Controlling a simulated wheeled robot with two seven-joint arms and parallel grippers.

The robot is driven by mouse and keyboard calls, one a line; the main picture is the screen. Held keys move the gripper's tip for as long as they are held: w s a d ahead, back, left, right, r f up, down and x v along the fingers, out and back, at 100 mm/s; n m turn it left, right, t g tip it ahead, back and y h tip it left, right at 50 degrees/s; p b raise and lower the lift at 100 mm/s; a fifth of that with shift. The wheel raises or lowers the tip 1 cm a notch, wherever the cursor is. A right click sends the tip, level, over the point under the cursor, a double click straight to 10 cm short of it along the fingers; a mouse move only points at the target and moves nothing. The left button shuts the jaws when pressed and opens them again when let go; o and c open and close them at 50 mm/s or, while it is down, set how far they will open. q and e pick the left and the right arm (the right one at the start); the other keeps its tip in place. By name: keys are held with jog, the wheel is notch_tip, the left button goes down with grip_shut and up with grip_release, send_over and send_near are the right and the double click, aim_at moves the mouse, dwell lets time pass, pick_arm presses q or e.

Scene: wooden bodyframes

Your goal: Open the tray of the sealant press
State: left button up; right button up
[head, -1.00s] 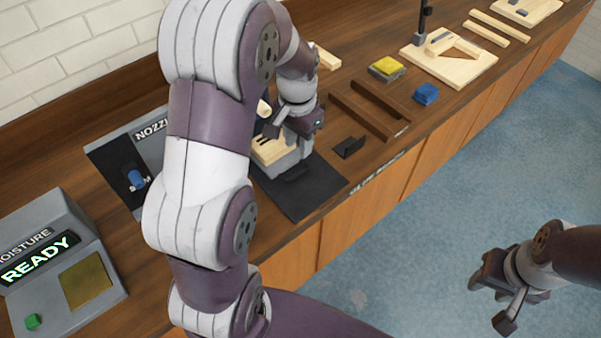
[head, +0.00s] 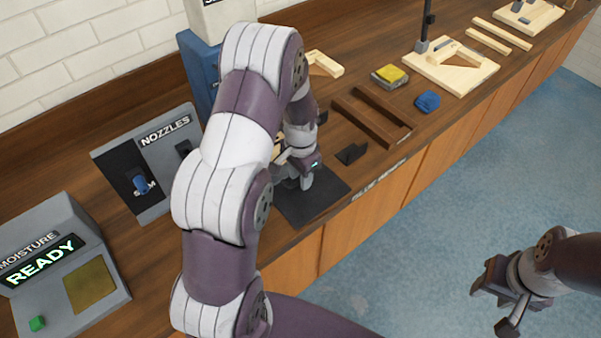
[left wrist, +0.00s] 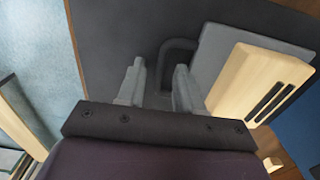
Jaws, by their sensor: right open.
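The blue and grey press (head: 200,70) stands at the back of the bench, partly hidden by my left arm. Its grey tray (left wrist: 211,58) shows in the left wrist view with a pale slotted wooden block (left wrist: 250,85) on it. A dark loop handle (left wrist: 165,48) sticks out at the tray's side, just past my left fingertips. My left gripper (left wrist: 158,80) is open, its two grey fingers apart and apparently empty. In the head view my left gripper (head: 298,182) is low over the dark mat (head: 318,207). My right gripper (head: 492,306) is open and empty over the floor.
The nozzle panel (head: 165,150) and moisture box (head: 55,265) stand to the left. A small black holder (head: 351,153), brown wooden strips (head: 375,118) and a blue cloth (head: 428,102) lie to the right. The bench's front edge is close to the mat.

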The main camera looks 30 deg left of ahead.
pick_arm(q)
grip_shut()
jog(key=shift+r, duration=0.1)
dwell(1.2)
